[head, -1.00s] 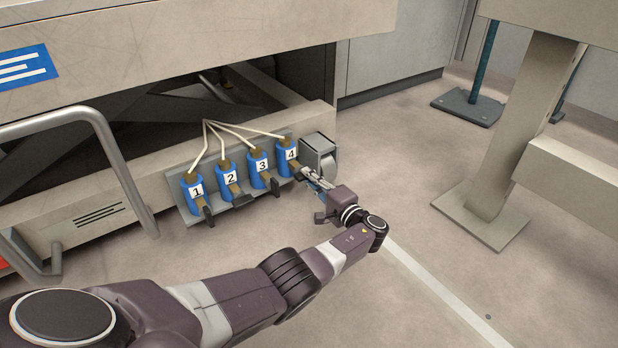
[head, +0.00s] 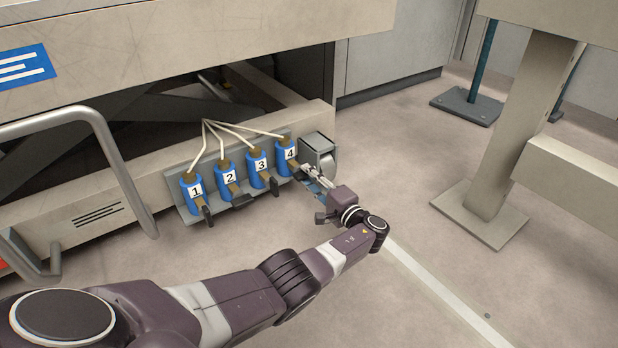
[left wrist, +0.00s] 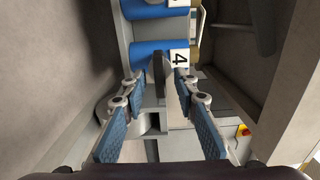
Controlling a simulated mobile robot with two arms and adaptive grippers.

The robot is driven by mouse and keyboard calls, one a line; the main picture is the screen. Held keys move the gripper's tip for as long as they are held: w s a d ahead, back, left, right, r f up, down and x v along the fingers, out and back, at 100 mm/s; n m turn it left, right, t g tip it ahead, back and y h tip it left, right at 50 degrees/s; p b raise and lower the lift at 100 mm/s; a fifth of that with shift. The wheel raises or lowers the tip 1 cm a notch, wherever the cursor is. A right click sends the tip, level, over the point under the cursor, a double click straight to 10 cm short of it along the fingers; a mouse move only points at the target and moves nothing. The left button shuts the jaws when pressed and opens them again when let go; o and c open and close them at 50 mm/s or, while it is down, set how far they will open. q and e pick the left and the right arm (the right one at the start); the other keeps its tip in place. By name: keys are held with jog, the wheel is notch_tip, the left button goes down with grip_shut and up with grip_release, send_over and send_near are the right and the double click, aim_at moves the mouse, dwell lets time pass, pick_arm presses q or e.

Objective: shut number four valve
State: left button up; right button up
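The number four valve (head: 287,157) is a blue cylinder with a white "4" label, at the right end of a row of valves on a grey bracket low on the machine. It also shows in the left wrist view (left wrist: 150,50). Its dark handle (left wrist: 160,72) stands between my left gripper's fingers there, with a gap visible on both sides. In the head view the gripper hides that handle. My left gripper (head: 305,175) is open, with its blue-padded fingers (left wrist: 159,84) pointing at the valve. My right gripper is not in view.
Similar valves one (head: 190,191), two (head: 225,172) and three (head: 258,161) stand to the left, with dark handles. A grey box-like part (head: 318,150) sits just right of valve four. The floor (head: 420,210) to the right is clear up to a beige post (head: 515,125).

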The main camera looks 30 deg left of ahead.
pick_arm(q)
jog(key=v, duration=1.1)
jog(key=shift+s+d, duration=0.15)
jog(key=shift+d, duration=0.2)
jog(key=shift+f, duration=0.15)
